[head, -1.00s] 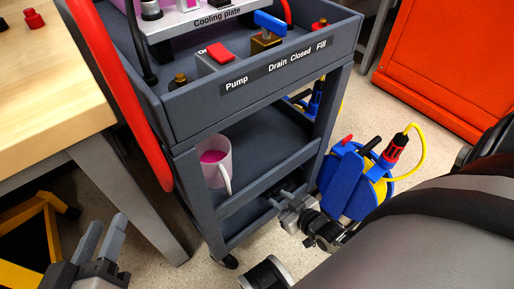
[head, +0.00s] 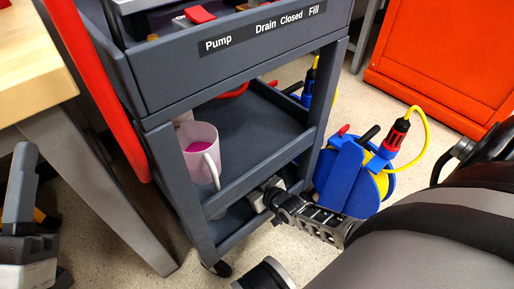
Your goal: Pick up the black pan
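I cannot make out a black pan in the head view. The dark lower level of the grey cart (head: 190,200) is mostly hidden by its shelf edge and my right arm. My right gripper (head: 264,191) is at the cart's right side, at the opening below the middle shelf. Its fingertips are small and partly hidden, so I cannot tell whether it is open or holds anything. My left gripper (head: 20,190) is at the far left, in front of the workbench leg and away from the cart. It shows side-on and its finger gap is not clear.
A blue cable reel (head: 345,180) with a yellow cable stands on the floor right of the cart. A wooden workbench (head: 35,65) is left and an orange cabinet (head: 440,60) is back right.

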